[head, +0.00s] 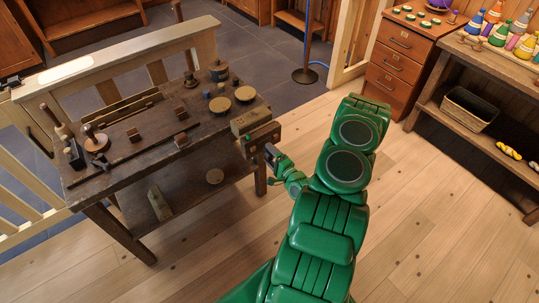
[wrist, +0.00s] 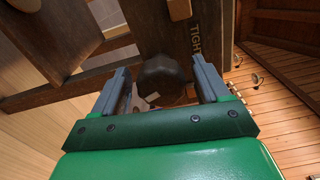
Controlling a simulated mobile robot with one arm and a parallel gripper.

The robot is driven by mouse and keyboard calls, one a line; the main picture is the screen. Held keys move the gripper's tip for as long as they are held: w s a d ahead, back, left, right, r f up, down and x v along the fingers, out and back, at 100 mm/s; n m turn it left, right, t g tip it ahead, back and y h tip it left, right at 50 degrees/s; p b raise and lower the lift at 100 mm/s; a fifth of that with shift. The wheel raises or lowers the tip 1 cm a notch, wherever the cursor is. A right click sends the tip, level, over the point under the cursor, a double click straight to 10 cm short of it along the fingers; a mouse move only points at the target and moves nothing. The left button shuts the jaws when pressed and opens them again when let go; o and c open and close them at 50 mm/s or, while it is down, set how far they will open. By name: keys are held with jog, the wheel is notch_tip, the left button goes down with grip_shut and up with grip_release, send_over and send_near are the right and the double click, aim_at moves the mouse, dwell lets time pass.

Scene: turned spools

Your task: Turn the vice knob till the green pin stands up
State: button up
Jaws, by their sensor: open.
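The vice (head: 262,138) is a wooden block at the right end of the dark workbench. Its dark, faceted knob (wrist: 165,78) carries a small pale mark and sits on a wooden face lettered "TIGH…", the rest cut off. My gripper (wrist: 160,66) is open, with one grey finger on each side of the knob. A gap shows on the left; I cannot tell whether the right finger touches. In the head view my gripper (head: 271,154) is at the vice's front face and the knob is not clearly visible. A tiny green spot, perhaps the pin (head: 247,137), shows on the vice; its tilt is unclear.
The workbench (head: 150,135) holds small wooden blocks, round discs and tools. A red-brown drawer cabinet (head: 398,62) and a shelf with a basket (head: 468,108) stand at the right. The plank floor between is clear apart from my arm.

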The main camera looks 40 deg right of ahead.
aim_at(272, 157)
jog(key=s, duration=0.7)
dwell(0.3)
dwell(0.8)
